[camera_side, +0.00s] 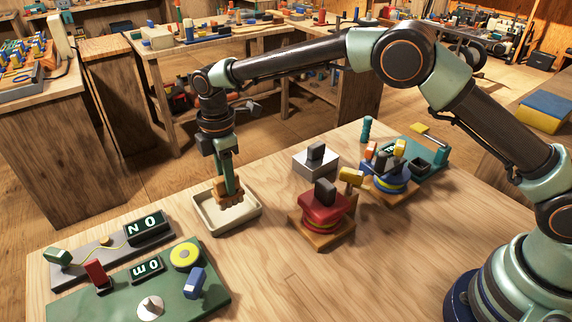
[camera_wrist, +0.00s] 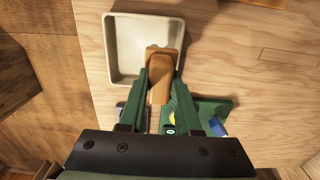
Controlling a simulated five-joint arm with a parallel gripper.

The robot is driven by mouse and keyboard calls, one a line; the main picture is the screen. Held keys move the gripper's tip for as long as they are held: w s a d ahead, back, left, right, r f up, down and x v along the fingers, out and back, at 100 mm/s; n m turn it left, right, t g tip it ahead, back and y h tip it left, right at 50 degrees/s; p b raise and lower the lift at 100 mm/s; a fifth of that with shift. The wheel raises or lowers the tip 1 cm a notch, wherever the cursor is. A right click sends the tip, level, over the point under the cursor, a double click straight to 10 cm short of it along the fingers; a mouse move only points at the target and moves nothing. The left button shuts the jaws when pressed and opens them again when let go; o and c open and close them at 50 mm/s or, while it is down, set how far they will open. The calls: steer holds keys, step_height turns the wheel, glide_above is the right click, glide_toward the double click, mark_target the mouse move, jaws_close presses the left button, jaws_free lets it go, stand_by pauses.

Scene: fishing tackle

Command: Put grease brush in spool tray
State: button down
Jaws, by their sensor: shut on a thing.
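My gripper (camera_side: 229,187) is shut on the grease brush (camera_side: 222,192), a brown wooden piece, in the side view. In the wrist view the brush (camera_wrist: 161,74) sits between the green fingers of my gripper (camera_wrist: 161,84). The spool tray (camera_side: 254,213) is a shallow cream tray on the table's left part. It also shows in the wrist view (camera_wrist: 112,45). The brush is over the tray's near part in the wrist view, and its lower end is at or just above the tray floor in the side view. I cannot tell whether it touches.
A grey panel (camera_side: 80,275) and a green panel (camera_side: 205,300) with knobs lie left of the tray. A red block device (camera_side: 325,212), a grey box (camera_side: 314,165) and a blue round device (camera_side: 388,185) stand to the right. The table's front middle is clear.

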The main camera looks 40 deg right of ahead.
steer(key=shift+f, duration=2.1)
steer(key=c, duration=0.6)
jaws_free()
steer(key=shift+f, duration=0.15)
